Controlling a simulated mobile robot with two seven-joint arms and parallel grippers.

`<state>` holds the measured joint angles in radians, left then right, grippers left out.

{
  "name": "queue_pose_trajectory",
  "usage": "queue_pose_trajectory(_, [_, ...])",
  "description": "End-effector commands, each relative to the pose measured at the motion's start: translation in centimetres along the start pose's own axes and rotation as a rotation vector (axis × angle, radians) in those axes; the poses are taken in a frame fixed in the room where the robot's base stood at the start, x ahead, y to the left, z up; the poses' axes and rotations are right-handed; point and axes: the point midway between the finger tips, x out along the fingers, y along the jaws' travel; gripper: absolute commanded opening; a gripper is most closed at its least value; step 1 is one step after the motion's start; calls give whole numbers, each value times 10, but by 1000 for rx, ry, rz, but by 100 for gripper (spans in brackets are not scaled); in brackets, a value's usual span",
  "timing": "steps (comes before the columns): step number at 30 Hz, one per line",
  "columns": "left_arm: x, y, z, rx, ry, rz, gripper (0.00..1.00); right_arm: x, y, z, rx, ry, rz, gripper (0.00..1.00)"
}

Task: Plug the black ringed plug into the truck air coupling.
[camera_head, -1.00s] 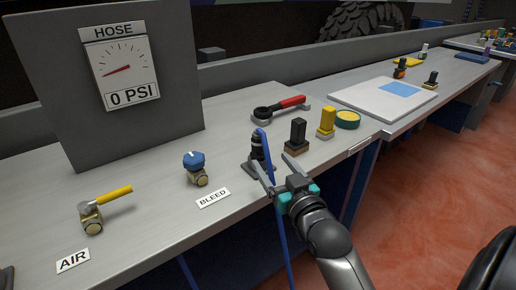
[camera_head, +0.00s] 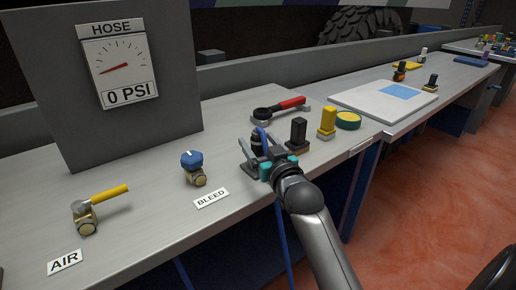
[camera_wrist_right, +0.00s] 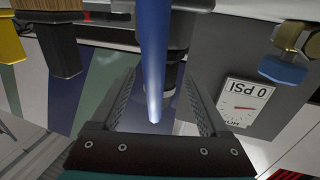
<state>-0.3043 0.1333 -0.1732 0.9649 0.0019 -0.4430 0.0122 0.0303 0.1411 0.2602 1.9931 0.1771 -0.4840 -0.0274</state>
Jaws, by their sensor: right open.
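The black ringed plug (camera_head: 257,141) stands upright on the workbench, with a blue hose (camera_head: 282,225) running from it over the bench's front edge. My right gripper (camera_head: 254,149) is open with its fingers reaching around the plug. In the right wrist view the blue hose (camera_wrist_right: 153,50) runs down between the open fingers (camera_wrist_right: 160,85), and the dark plug (camera_wrist_right: 181,40) shows partly behind it. I cannot tell whether a finger touches the plug. I cannot make out the truck air coupling. My left gripper is not in view.
A black block-shaped piece (camera_head: 298,133) and a yellow one (camera_head: 327,122) stand close right of the plug. A red-handled wrench (camera_head: 281,109) lies behind. The blue bleed valve (camera_head: 193,168), yellow-handled air valve (camera_head: 98,204) and gauge (camera_head: 122,70) reading 0 PSI are left.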

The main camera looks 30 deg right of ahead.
Motion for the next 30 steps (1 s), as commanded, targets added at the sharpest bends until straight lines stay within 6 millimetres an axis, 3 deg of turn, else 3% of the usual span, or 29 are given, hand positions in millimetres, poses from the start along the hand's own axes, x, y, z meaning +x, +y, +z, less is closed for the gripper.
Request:
queue_pose_trajectory(9, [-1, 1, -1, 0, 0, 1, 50, 2, 0, 0, -1, 0, 0, 76])
queue_pose_trajectory(30, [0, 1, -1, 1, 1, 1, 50, 2, 0, 0, -1, 0, 0, 0])
